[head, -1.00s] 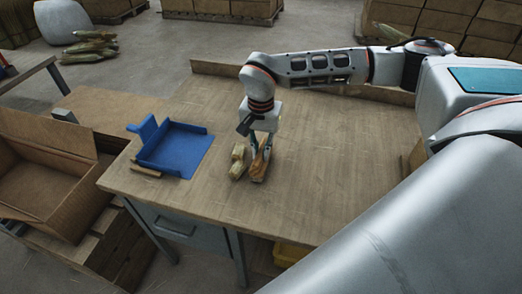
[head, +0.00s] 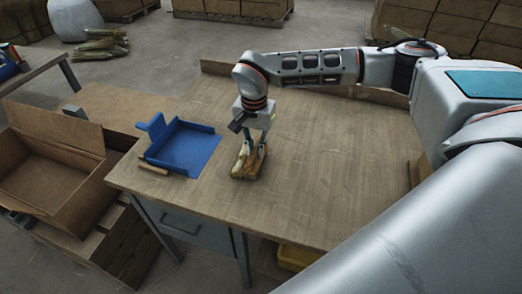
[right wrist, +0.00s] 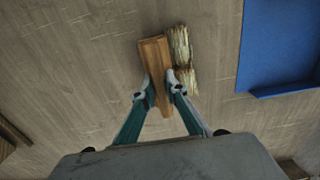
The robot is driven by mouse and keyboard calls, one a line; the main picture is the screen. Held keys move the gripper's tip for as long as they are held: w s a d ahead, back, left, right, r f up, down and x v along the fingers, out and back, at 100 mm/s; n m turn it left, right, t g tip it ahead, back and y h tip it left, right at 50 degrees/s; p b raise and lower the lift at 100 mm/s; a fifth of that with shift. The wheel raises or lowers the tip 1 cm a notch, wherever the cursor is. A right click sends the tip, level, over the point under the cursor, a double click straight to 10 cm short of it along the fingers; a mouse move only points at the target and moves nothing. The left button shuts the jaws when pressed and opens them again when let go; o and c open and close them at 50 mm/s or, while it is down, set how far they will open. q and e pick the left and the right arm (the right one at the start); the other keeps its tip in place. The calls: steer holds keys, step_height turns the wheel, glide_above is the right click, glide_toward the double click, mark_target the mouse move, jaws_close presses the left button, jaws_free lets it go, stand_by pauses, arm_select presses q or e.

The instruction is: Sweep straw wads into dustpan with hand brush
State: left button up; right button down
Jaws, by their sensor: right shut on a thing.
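My right gripper (head: 259,146) is shut on the wooden hand brush (right wrist: 154,68), low over the table. The fingertips also show in the right wrist view (right wrist: 160,88), pinching the brush from both sides. Pale straw wads (right wrist: 180,48) lie along the brush's right side there, very close to it; whether they touch is unclear. In the head view the straw (head: 240,160) is just left of the brush. The blue dustpan (head: 185,148) lies flat farther left, a short gap from the straw. It also shows in the right wrist view (right wrist: 277,45). My left gripper is not in view.
The wooden table (head: 320,175) is clear to the right of the brush. An open cardboard box (head: 45,185) stands to the left. A low board (head: 225,69) edges the table's back.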

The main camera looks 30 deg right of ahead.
steer(key=shift+w+a, duration=1.3)
steer(key=shift+w, duration=0.15)
steer(key=shift+w+a+b, duration=0.3)
steer(key=shift+w+a, duration=0.7)
steer(key=shift+w, duration=0.2)
steer(key=shift+w+a, duration=0.8)
steer(key=shift+w, duration=0.15)
steer(key=shift+w+a+b, duration=0.55)
steer(key=shift+w+a, duration=0.25)
steer(key=shift+w, duration=0.15)
steer(key=shift+w+a+r, duration=0.1)
steer(key=shift+w+a, duration=0.2)
steer(key=shift+w, duration=0.05)
steer(key=shift+w+a+b, duration=0.2)
steer(key=shift+w+b, duration=0.05)
steer(key=shift+b, duration=0.05)
steer(key=shift+w+a, duration=0.35)
